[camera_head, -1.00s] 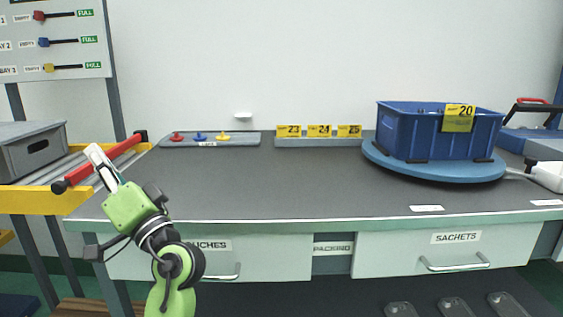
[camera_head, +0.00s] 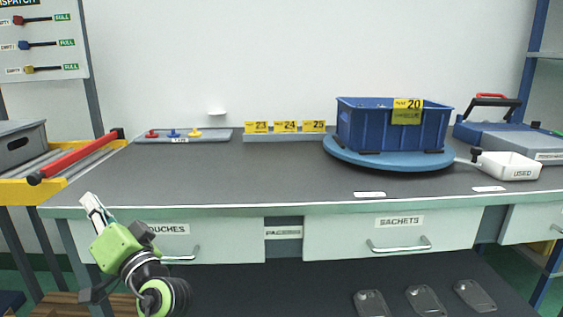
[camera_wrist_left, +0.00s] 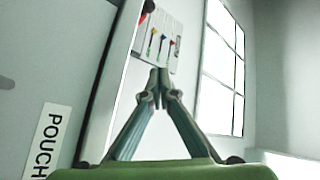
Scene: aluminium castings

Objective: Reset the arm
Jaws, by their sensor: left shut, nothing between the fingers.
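My left gripper (camera_head: 91,201) is at the lower left of the head view, in front of the bench's front edge, near the pouches drawer (camera_head: 175,242). Its green body shows below the fingers, which point up and left. In the left wrist view the two fingers (camera_wrist_left: 158,82) meet at their tips with nothing between them. The pouches label (camera_wrist_left: 45,140) shows at the left of that view. My right gripper is in neither view.
A blue crate (camera_head: 350,128) stands on a round blue turntable (camera_head: 390,162) on the grey bench (camera_head: 250,180). A roller conveyor with a red bar (camera_head: 75,155) is at the left. The bench's middle is clear.

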